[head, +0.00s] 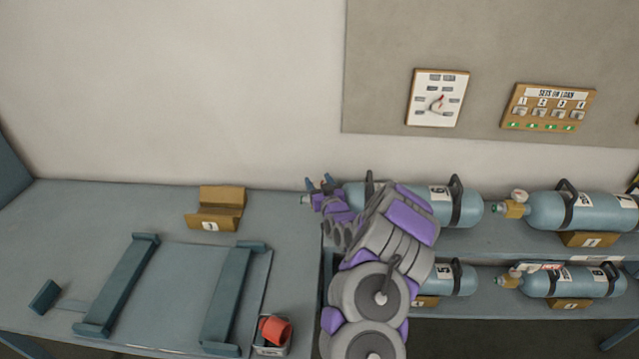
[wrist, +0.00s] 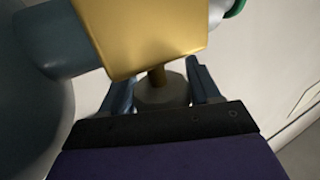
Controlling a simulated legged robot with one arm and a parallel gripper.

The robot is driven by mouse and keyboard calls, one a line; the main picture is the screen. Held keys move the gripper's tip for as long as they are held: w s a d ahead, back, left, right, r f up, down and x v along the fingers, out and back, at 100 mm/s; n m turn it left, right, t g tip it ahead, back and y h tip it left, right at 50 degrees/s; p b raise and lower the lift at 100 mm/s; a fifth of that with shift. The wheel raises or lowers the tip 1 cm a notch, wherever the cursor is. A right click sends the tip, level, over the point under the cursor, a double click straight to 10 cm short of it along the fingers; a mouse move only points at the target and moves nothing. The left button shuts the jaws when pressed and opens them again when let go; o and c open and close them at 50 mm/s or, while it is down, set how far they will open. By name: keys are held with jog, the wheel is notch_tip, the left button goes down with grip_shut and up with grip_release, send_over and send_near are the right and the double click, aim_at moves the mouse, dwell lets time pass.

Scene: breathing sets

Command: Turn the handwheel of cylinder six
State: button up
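A blue-grey cylinder (head: 466,205) with a black handle lies on the upper shelf; its label looks like a turned 6, but I cannot read it surely. My arm hides its left part and most of its valve. My gripper (head: 319,184) is at the valve end. In the wrist view, a brass valve block (wrist: 140,35) has a short stem leading to a round grey handwheel (wrist: 160,94). The two blue-grey fingers of my gripper (wrist: 161,82) stand either side of the handwheel, spread apart. They look very close to its rim; contact is not clear.
More cylinders lie to the right (head: 580,212) and below (head: 570,282). A wooden cradle (head: 228,207) and a flat frame (head: 180,290) sit on the left bench, with a red item (head: 275,330) in front. A dial board (head: 437,98) and a sign board (head: 549,107) hang on the wall.

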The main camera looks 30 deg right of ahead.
jog(key=shift+a, duration=0.2)
jog(key=c, duration=0.3)
jog(key=shift+d, duration=0.1)
jog(key=c, duration=0.3)
jog(key=shift+c, duration=0.2)
jog(key=shift+r+h+p, duration=0.1)
jog(key=shift+h+p, duration=0.2)
